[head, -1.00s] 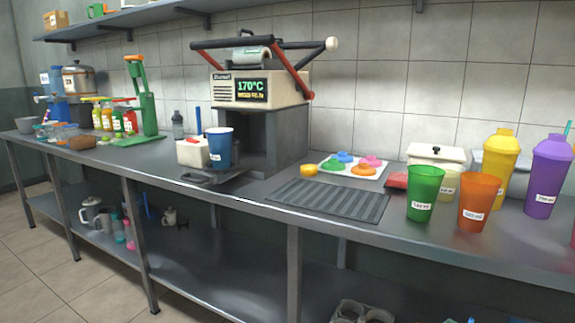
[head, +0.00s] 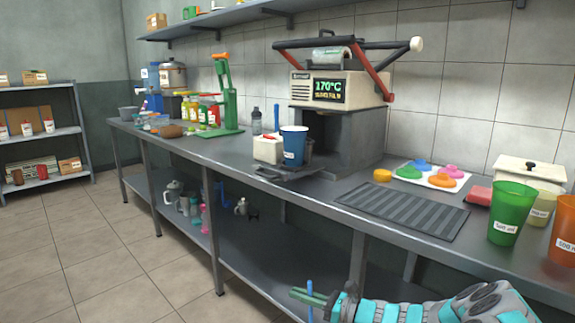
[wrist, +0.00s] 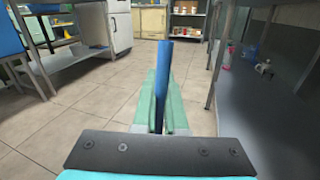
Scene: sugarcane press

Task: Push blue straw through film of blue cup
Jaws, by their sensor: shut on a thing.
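The blue cup (head: 293,147) stands upright in the tray-like holder in front of the sealing machine (head: 335,95). Its top is too small to show whether film covers it. My gripper (head: 309,298) is in the lower middle of the head view, in front of the counter and well below and apart from the cup. It is shut on a blue straw (head: 309,286), which also shows between the green fingers in the wrist view (wrist: 164,70). The straw stands roughly across the fingers. The cup is not seen in the wrist view.
A white box (head: 268,149) stands left of the cup, with a thin upright blue stick (head: 276,118) behind it. A dark ribbed mat (head: 402,212) and the green cup (head: 511,212) are to the right. The counter edge lies between gripper and cup. Floor (head: 120,240) is clear at left.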

